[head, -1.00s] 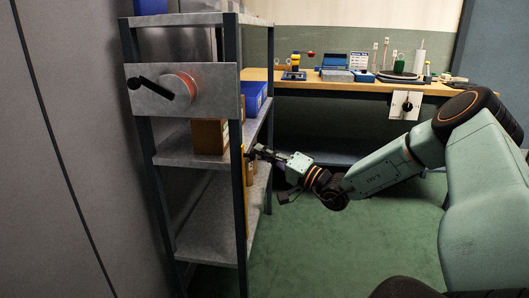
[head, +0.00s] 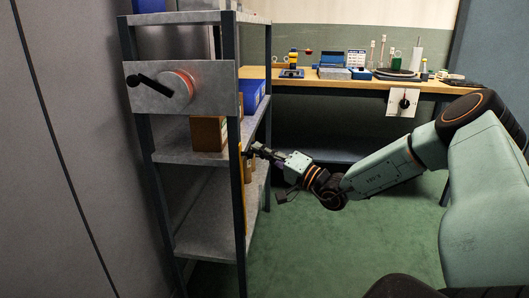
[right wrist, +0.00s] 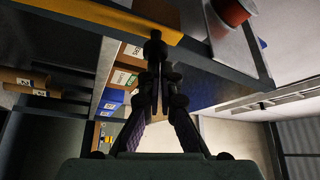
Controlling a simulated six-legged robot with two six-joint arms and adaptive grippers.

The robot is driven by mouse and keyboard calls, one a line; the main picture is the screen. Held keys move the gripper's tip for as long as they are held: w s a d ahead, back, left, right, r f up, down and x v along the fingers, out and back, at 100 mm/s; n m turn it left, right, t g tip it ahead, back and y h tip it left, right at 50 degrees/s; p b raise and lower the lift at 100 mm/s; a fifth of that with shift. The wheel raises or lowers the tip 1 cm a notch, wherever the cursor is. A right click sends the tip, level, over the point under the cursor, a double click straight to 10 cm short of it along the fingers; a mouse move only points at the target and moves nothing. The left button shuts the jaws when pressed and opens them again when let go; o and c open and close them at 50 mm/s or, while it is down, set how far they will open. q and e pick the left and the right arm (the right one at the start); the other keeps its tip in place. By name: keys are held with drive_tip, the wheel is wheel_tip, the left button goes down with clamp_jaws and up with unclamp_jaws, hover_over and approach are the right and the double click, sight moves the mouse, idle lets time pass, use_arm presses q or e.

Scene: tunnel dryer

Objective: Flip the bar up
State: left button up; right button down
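The bar is a yellow strip (head: 247,170) beside the front right post of the shelf rack in the head view. In the right wrist view the yellow bar (right wrist: 115,17) crosses the upper left, its near end close to my fingertips. My right gripper (head: 253,151) is at the post, right at the bar. Whether the tips touch the bar is hard to tell. My left gripper is not in view.
The metal rack (head: 195,158) holds a cardboard box (head: 208,133) and a blue bin (head: 252,97). A plate with a black-handled rotary switch (head: 176,88) is on its front. A workbench (head: 330,84) stands behind. Green floor (head: 315,240) is open on the right.

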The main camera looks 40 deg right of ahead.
use_arm(q)
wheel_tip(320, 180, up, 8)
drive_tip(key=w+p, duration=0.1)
drive_tip(key=p, duration=0.6)
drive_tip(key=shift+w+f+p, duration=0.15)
drive_tip(key=shift+p, duration=0.2)
use_arm(e)
drive_tip(key=s+d, duration=0.5)
drive_tip(key=s, duration=0.2)
drive_tip(key=shift+s+d+f, duration=0.2)
drive_tip(key=shift+s+d, duration=0.05)
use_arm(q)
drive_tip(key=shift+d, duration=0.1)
use_arm(e)
drive_tip(key=shift+s, duration=0.15)
